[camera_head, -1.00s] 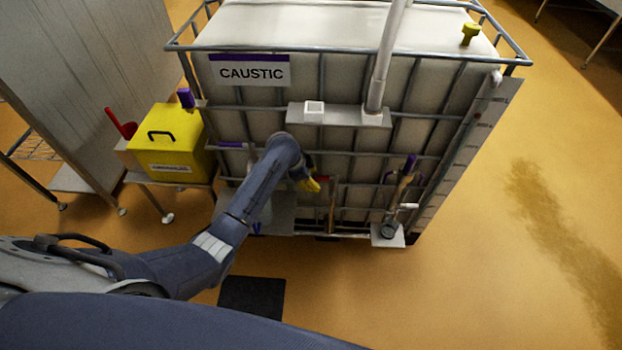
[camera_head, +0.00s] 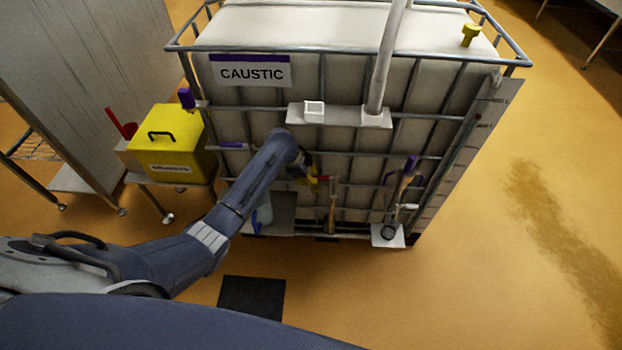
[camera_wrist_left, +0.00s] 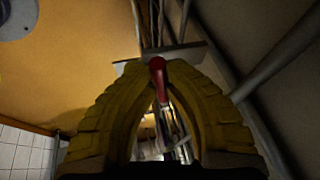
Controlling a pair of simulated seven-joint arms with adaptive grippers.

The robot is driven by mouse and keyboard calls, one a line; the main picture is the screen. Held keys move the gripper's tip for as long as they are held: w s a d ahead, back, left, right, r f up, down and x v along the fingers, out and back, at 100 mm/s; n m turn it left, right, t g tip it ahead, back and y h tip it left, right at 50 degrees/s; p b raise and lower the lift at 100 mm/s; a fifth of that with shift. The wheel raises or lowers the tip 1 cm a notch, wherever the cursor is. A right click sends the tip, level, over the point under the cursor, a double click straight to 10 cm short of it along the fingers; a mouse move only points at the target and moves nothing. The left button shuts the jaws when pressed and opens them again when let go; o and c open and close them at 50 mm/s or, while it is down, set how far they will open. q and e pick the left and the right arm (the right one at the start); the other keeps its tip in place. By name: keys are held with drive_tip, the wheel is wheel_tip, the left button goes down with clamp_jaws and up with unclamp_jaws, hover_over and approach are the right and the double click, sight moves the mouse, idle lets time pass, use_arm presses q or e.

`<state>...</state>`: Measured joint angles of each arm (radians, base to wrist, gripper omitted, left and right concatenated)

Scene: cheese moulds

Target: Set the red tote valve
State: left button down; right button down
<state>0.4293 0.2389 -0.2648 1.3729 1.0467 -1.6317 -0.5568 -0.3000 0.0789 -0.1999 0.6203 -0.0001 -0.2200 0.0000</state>
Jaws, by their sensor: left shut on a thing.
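The tote (camera_head: 342,75) is a white tank in a grey cage with a CAUSTIC label, standing in front of me. A small red valve handle (camera_head: 324,178) shows low on its front, partly hidden by my gripper. My left gripper (camera_head: 315,180) has yellow fingers and is at this handle. In the left wrist view the fingers of my left gripper (camera_wrist_left: 158,68) are shut on the red handle (camera_wrist_left: 157,66), whose rounded end shows between the tips. A metal stem runs below it. The rest of the valve is hidden. My right gripper is not in view.
A yellow box (camera_head: 172,143) with a red scoop (camera_head: 124,129) beside it sits on a stand left of the tote. A purple-handled fitting (camera_head: 408,170) is right of the valve. A white pipe (camera_head: 387,60) rises in front of the cage. The floor at right is open.

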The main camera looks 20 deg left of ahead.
use_arm(q)
drive_tip(key=shift+f, duration=0.1)
drive_tip(key=c, duration=1.4)
unclamp_jaws()
drive_tip(key=shift+o, duration=0.2)
drive_tip(key=shift+s+d+n, duration=0.35)
drive_tip(key=shift+s+n, duration=0.1)
drive_tip(key=shift+n, duration=0.15)
drive_tip(key=v, duration=1.7)
drive_tip(key=s+d+f+n+t+y, duration=0.2)
drive_tip(key=s+f+n, duration=0.1)
drive_tip(key=s+f, duration=0.7)
drive_tip(key=s+a+f+n+y, duration=0.1)
drive_tip(key=s+f, duration=0.2)
drive_tip(key=s, duration=0.3)
drive_tip(key=s+a+f+n+t+y, duration=0.1)
drive_tip(key=s+f+y, duration=0.1)
drive_tip(key=s, duration=0.5)
drive_tip(key=shift+s+a+f+n, duration=0.25)
drive_tip(key=shift+a+f+n, duration=0.1)
drive_tip(key=shift+f, duration=0.35)
